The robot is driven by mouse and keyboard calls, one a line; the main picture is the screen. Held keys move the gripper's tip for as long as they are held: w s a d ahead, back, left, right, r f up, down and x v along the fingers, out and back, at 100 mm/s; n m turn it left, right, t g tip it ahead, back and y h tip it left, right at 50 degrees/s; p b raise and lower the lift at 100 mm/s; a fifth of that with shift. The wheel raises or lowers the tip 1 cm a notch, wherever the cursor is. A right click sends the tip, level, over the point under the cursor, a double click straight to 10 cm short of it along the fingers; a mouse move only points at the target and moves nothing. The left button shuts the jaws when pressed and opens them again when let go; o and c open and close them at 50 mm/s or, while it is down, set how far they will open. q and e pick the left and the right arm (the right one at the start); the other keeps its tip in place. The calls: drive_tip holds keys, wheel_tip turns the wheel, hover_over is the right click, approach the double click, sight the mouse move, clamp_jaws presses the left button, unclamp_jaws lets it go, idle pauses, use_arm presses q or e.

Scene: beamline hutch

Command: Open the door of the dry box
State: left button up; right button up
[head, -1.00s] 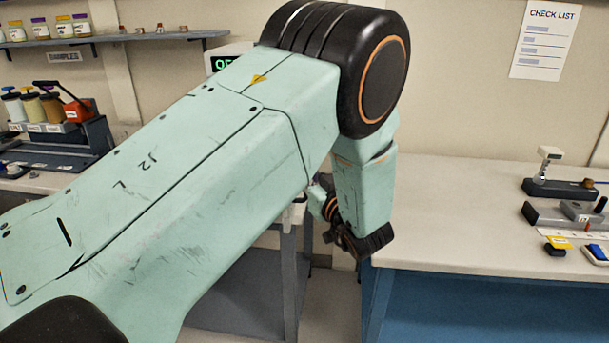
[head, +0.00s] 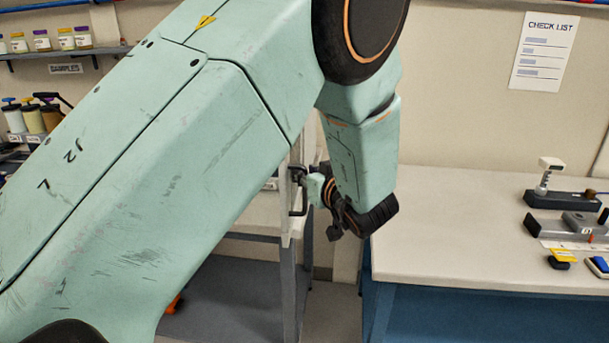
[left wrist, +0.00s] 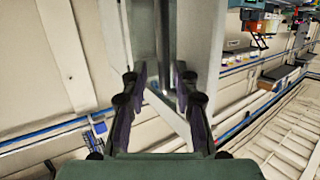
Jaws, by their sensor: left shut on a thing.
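The dry box is mostly hidden behind my left arm. A pale upright panel (head: 286,212), which looks like its door, shows nearly edge-on beside the arm, with a dark handle (head: 298,204) on its right side. My left gripper (head: 305,180) is at this handle and shut on it; its fingertips are small and partly hidden in the head view. In the left wrist view, the two dark fingers of the left gripper (left wrist: 158,88) stand on either side of the pale door frame (left wrist: 200,60); the grip itself is hard to make out. My right gripper is not in view.
A white-topped bench with a blue front (head: 450,235) stands close on the right, bearing small instruments (head: 562,200). A grey stand (head: 288,285) is below the panel. A shelf of jars (head: 60,50) is at the back left. Floor shows in a narrow gap between stand and bench.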

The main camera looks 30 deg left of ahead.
use_arm(q)
drive_tip(key=w+d+p, duration=0.2)
drive_tip(key=d+p, duration=0.7)
drive_tip(key=p, duration=0.4)
drive_tip(key=shift+r+p, duration=0.25)
drive_tip(key=shift+p, duration=0.05)
idle(1.4)
drive_tip(key=shift+s, duration=0.15)
